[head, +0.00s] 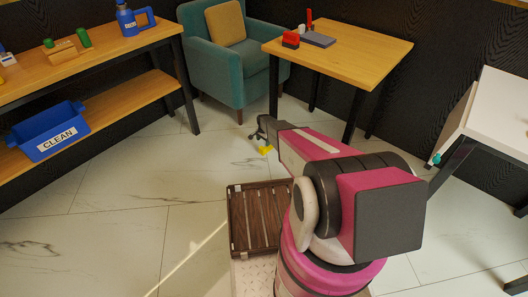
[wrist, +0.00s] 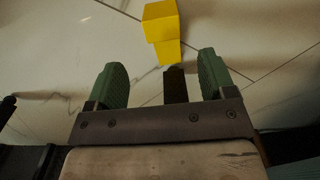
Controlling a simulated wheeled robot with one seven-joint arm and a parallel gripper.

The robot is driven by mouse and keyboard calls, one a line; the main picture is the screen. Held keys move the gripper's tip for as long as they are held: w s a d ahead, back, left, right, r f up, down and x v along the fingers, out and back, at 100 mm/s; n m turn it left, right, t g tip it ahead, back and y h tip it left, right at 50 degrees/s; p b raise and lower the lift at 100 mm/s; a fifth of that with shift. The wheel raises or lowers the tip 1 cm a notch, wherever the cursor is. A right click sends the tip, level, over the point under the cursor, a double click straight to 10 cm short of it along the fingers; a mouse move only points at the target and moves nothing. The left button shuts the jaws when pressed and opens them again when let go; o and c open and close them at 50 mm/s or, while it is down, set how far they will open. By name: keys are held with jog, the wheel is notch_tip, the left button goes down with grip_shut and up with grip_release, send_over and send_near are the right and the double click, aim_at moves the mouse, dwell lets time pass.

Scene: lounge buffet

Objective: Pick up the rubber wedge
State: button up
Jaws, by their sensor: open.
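A yellow block-like piece (head: 265,150), which looks like the wedge, lies on the tiled floor. It also shows at the top of the wrist view (wrist: 162,30), with a larger upper face and a narrower lower face. My gripper (head: 258,134) is above the floor close to it, partly hidden behind my arm in the head view. In the wrist view my gripper's green fingers (wrist: 161,78) are spread apart with no yellow between them. The yellow piece is beyond the fingertips, roughly centred. A dark bar (wrist: 176,85) shows between the fingers; I cannot tell what it is.
A wooden table (head: 350,55) with red and grey items stands behind, its dark legs near my gripper. A teal armchair (head: 235,75) is at the back. A wooden bench (head: 80,65) with a blue CLEAN bin (head: 50,130) is left. Open floor lies between.

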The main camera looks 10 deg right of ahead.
aim_at(263, 148)
jog(key=f, duration=0.9)
jog(key=shift+w+f, duration=0.2)
jog(key=shift+f, duration=0.2)
jog(key=shift+c, duration=0.3)
jog(key=c, duration=1)
jog(key=shift+r, duration=0.1)
jog(key=shift+s+r, duration=0.4)
jog(key=shift+s, duration=0.1)
jog(key=s+r, duration=0.2)
jog(key=s, duration=0.2)
jog(key=s+r, duration=0.2)
jog(key=s, duration=0.2)
jog(key=s+r, duration=0.3)
jog(key=s, duration=0.2)
